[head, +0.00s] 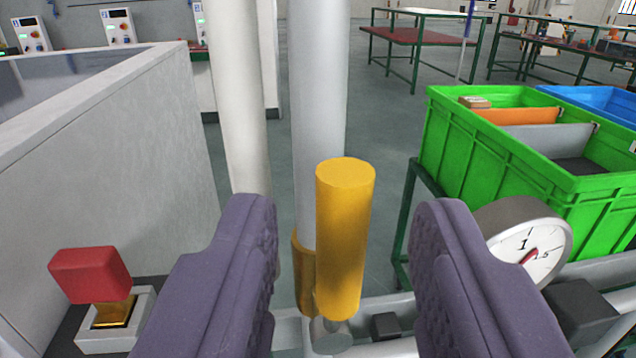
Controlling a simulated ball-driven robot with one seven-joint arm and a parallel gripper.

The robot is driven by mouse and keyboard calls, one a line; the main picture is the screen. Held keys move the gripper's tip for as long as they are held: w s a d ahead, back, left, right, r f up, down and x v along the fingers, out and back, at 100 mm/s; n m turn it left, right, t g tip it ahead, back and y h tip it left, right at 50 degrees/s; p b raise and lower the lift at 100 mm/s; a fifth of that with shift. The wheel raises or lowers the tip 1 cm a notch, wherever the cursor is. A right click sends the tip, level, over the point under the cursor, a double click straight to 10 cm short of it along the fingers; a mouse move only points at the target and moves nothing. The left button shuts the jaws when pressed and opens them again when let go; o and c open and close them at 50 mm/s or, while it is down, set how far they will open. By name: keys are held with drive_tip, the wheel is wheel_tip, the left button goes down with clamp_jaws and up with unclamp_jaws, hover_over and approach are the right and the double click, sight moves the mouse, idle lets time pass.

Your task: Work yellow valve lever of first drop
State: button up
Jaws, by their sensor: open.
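The yellow valve lever (341,240) stands upright near the middle of the head view. It is a yellow cylinder, with a grey fitting at its lower end. My gripper (347,225) is open, with one purple-grey finger on each side of the lever. A visible gap shows between the lever and each finger. A second, darker yellow part (303,272) sits just behind the lever, partly hidden by it. The lower pipe fittings are partly hidden by the fingers.
Two vertical pipes, one grey (318,100) and one whitish (245,110), rise behind the lever. A dial gauge (530,250) sits right of my right finger. A red-topped part (90,275) is at the lower left. A green crate (480,160) stands at the right.

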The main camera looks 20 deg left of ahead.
sight(350, 219)
drive_tip(key=shift+b+x, duration=0.3)
drive_tip(key=shift+x, duration=1.6)
clamp_jaws()
drive_tip(key=shift+d+r, duration=0.1)
drive_tip(key=w+d+f+m+g+y+p, duration=0.2)
drive_tip(key=d+f+m+p, duration=0.6)
drive_tip(key=m+p, duration=0.8)
drive_tip(key=shift+w+d+f+g+p, duration=0.2)
drive_tip(key=shift+w+f+g+p, duration=0.65)
drive_tip(key=shift+p, duration=1.9)
drive_tip(key=shift+w+t, duration=0.1)
drive_tip(key=shift+t, duration=0.15)
